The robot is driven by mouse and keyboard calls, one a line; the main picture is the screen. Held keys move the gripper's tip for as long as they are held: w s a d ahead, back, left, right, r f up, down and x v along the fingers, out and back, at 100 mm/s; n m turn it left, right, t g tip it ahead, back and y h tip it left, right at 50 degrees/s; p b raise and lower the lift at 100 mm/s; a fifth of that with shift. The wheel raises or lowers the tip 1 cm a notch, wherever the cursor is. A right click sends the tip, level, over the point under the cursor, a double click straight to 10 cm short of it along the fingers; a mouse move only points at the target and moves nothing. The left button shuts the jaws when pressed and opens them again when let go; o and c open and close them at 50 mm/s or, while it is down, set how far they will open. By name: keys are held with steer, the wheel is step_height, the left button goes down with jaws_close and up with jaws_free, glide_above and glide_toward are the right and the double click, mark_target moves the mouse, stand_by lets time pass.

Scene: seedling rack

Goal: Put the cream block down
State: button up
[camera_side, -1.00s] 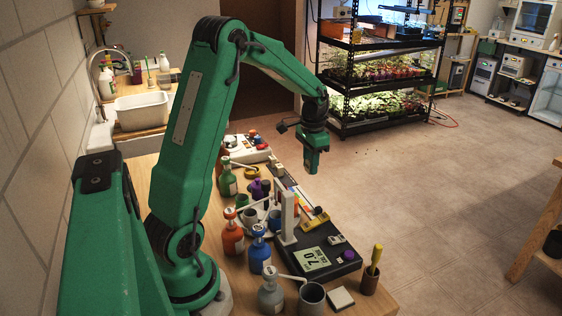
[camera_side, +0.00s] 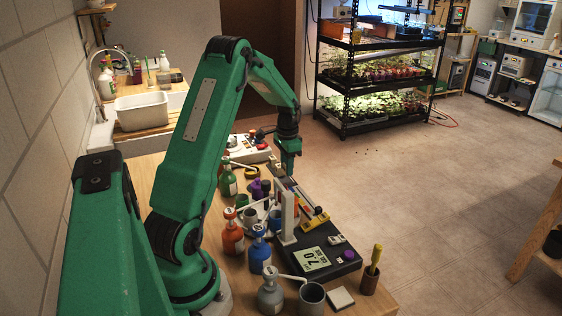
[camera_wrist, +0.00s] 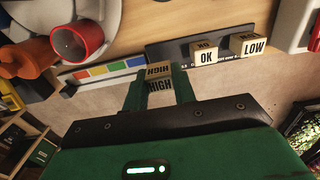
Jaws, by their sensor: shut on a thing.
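My gripper (camera_wrist: 158,93) is shut on a cream block (camera_wrist: 160,85) marked HIGH, with one green finger on each side of it in the wrist view. In the side view my gripper (camera_side: 289,168) points down over the far right part of the bench; the block is too small to make out there. Two like blocks, marked OK (camera_wrist: 205,52) and LOW (camera_wrist: 248,45), sit on a dark strip (camera_wrist: 172,54) just beyond the held one. Whether the held block touches anything below cannot be told.
A colour-striped bar (camera_wrist: 104,71) and a red cup (camera_wrist: 78,42) lie left of the held block in the wrist view. In the side view, several spray bottles (camera_side: 233,240) and a black device with a display (camera_side: 312,258) crowd the bench nearer the camera.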

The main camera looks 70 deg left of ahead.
steer(key=shift+f, duration=1.85)
steer(key=shift+f, duration=0.2)
steer(key=o, duration=0.9)
steer(key=shift+o, duration=0.2)
steer(key=shift+r, duration=0.1)
step_height(320, 180, up, 7)
steer(key=shift+a+f, duration=0.1)
steer(key=shift+a, duration=0.05)
steer(key=shift+r, duration=0.45)
